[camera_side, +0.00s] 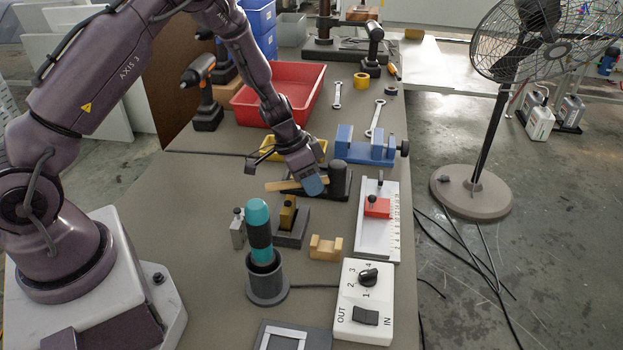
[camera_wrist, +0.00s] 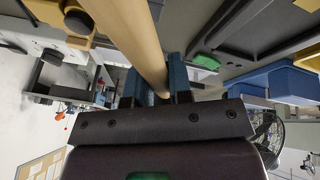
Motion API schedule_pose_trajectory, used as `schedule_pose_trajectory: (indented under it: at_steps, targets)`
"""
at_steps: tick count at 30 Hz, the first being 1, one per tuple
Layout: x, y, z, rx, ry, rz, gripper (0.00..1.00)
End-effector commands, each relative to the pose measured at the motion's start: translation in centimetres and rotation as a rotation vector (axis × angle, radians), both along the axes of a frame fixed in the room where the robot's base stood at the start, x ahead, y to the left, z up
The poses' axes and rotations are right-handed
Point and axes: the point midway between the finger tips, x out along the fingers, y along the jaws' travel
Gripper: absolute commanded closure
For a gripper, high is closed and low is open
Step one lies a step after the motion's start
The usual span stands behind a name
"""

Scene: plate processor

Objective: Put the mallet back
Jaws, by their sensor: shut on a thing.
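The mallet's pale wooden handle (camera_side: 285,185) is held nearly level in the side view, sticking out to the left of my gripper (camera_side: 313,187). My gripper has blue fingertips and is shut on the handle. In the wrist view the handle (camera_wrist: 138,40) runs from between the fingers (camera_wrist: 158,88) up past the top edge. A black upright cylinder (camera_side: 338,178) stands just right of the gripper on a dark low base (camera_side: 335,197). I cannot tell whether this cylinder is the mallet's head or part of a holder. The gripper hides part of the handle.
A blue vise (camera_side: 365,148) and white slide fixture (camera_side: 378,225) are on the right. A red tray (camera_side: 275,95) is behind.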

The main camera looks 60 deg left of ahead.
Motion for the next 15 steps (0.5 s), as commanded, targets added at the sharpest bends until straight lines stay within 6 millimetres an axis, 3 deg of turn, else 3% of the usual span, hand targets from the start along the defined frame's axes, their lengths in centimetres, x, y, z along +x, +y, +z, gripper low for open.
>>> schedule_pose_trajectory:
  at_steps: [6, 7, 10, 15]
  targets:
    - [0.04, 0.04, -0.39, 0.000, -0.002, 0.001, 1.00]
    - [0.00, 0.04, -0.44, 0.001, 0.000, 0.000, 0.78]
    - [0.01, 0.03, -0.42, 0.001, 0.000, 0.000, 0.55]
    - [0.00, 0.02, -0.41, 0.001, 0.000, 0.000, 0.55]
